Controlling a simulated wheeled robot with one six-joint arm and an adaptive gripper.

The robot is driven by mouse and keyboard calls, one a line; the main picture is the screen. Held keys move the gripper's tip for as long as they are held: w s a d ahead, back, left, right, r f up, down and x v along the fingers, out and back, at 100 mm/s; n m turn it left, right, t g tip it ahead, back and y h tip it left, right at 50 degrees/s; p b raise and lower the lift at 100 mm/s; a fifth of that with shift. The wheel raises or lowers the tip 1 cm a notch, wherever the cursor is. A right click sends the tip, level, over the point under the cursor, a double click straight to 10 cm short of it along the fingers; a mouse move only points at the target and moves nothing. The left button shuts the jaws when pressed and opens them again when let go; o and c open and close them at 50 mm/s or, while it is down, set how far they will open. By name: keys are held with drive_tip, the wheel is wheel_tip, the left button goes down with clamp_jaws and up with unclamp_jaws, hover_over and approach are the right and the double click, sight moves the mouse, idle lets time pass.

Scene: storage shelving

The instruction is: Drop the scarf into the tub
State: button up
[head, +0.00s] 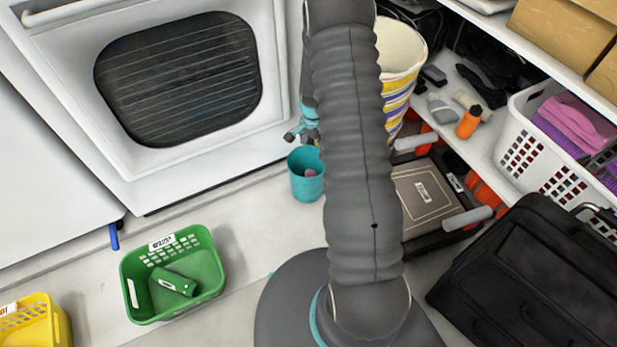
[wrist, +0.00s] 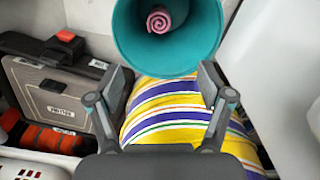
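The tub (head: 306,186) is a teal round container standing on the floor left of my arm in the head view. In the wrist view the tub (wrist: 135,45) is seen into from above, at the top. The scarf (wrist: 160,19) is a small pink spiral roll inside the tub; a bit of the scarf (head: 311,173) also shows in the head view. My gripper (wrist: 165,85) is open, its two fingers wide apart with nothing held between them. The head view shows only part of the gripper beside my arm, just above the tub.
A striped basket (head: 397,88) stands behind my arm. A grey toolcase (head: 424,200) and black suitcase (head: 540,275) are at right. A green basket (head: 205,293) and a yellow basket (head: 30,325) are at lower left. A white oven (head: 270,60) stands behind.

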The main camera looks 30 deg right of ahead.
drive_tip(key=shift+r, duration=0.15)
wheel_tip(320, 180, up, 12)
idle(0.6)
idle(0.4)
